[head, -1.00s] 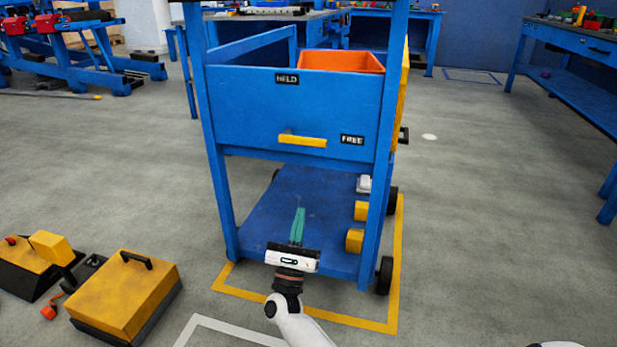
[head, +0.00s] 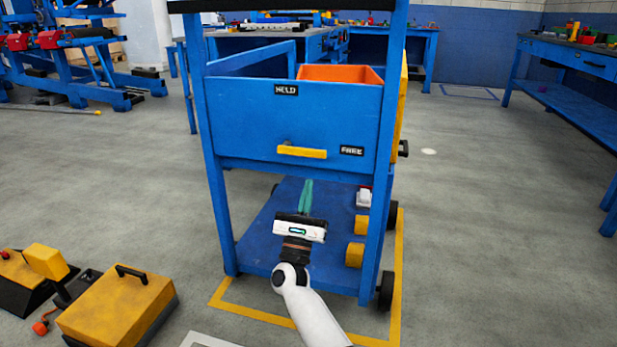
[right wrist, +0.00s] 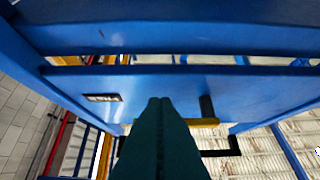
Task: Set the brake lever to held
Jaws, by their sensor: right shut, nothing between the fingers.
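The brake lever has a yellow handle (head: 301,152) lying nearly level low on the front of the blue panel (head: 240,125). The handle is beside the FREE label (head: 352,151), with the HELD label (head: 286,90) above it. My right gripper (head: 306,184) has teal fingers, shut and empty, just below the handle and apart from it in the head view. In the right wrist view the shut fingers (right wrist: 160,102) point toward the panel. The yellow handle (right wrist: 203,122) and its dark stem (right wrist: 206,105) show right of them. My left gripper is out of view.
The panel is on a wheeled blue cart with a lower shelf (head: 258,235) below my gripper. An orange bin (head: 340,73) stands behind the panel. Cart legs flank the arm's space. A yellow case (head: 118,308) lies on the floor at left.

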